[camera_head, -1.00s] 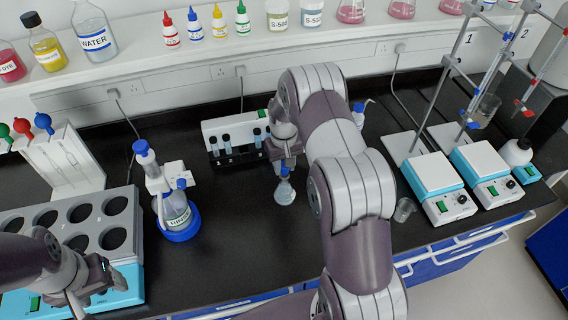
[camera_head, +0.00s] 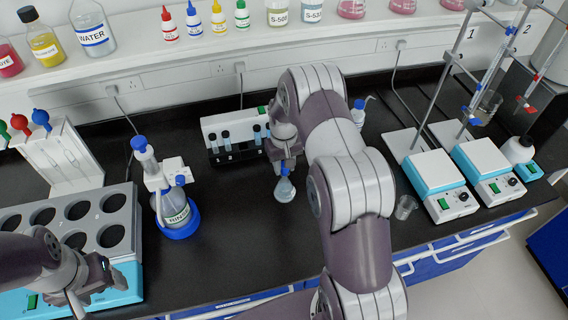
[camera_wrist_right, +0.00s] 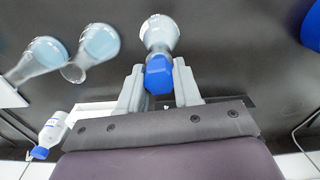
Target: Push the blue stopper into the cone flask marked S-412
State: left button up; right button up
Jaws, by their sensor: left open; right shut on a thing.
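The blue stopper (camera_wrist_right: 158,76) is held between the two fingers of my right gripper (camera_wrist_right: 159,88), which is shut on it. In the head view the right gripper (camera_head: 283,158) points down at the black bench. A small cone flask (camera_wrist_right: 160,34) with pale bluish contents stands directly under the stopper; the stopper lines up with its neck. I cannot tell how deep the stopper sits. The flask (camera_head: 285,191) also shows in the head view; no label is readable on it. My left gripper (camera_head: 98,283) is open and empty at the lower left, by the rack.
Two more cone flasks (camera_wrist_right: 99,42) (camera_wrist_right: 42,58) stand to the left in the wrist view.

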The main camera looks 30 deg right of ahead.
jog(key=shift+f+b, duration=0.4)
jog(key=shift+f, duration=0.2)
jog(key=o, duration=1.1)
notch_tip(320, 180, up, 12)
jog(key=b, duration=0.3)
jog(key=shift+f, duration=0.2)
jog(key=shift+r, duration=0.55)
